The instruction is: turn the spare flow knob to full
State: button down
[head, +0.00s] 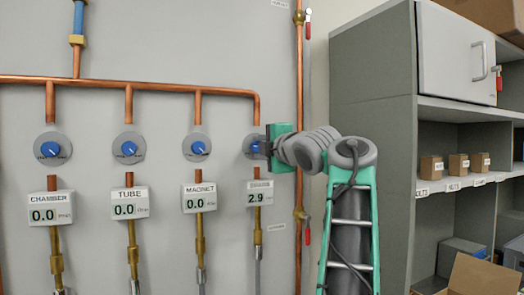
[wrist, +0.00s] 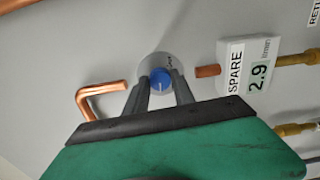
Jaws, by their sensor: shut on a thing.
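The spare flow knob is a blue knob (head: 255,147) on a round grey dial plate, at the right end of the row of knobs in the head view. In the wrist view the blue knob (wrist: 160,80) sits between my two dark fingers, with a white pointer line on its face. My gripper (wrist: 161,90) is shut on it, reaching in from the right in the head view. The spare display (head: 259,192) below the knob reads 2.9; it also shows in the wrist view (wrist: 258,75). My fingers hide the sides of the knob.
The chamber knob (head: 52,149), tube knob (head: 129,147) and magnet knob (head: 200,147) are to the left, with displays reading 0.0. A vertical copper pipe (head: 299,110) with red-handled valves runs behind my wrist. A grey shelf unit (head: 372,75) stands at the right.

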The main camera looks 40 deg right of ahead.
jog(key=n+b, duration=0.1)
jog(key=n, duration=0.9)
jog(key=shift+n, duration=0.4)
jog(key=c, duration=1.1)
grip_release()
jog(key=shift+o, duration=0.2)
jog(key=b+v, duration=0.2)
jog(key=v, duration=0.5)
jog(key=shift+s+a, duration=0.2)
jog(key=shift+s, duration=0.2)
jog(key=shift+r, duration=0.1)
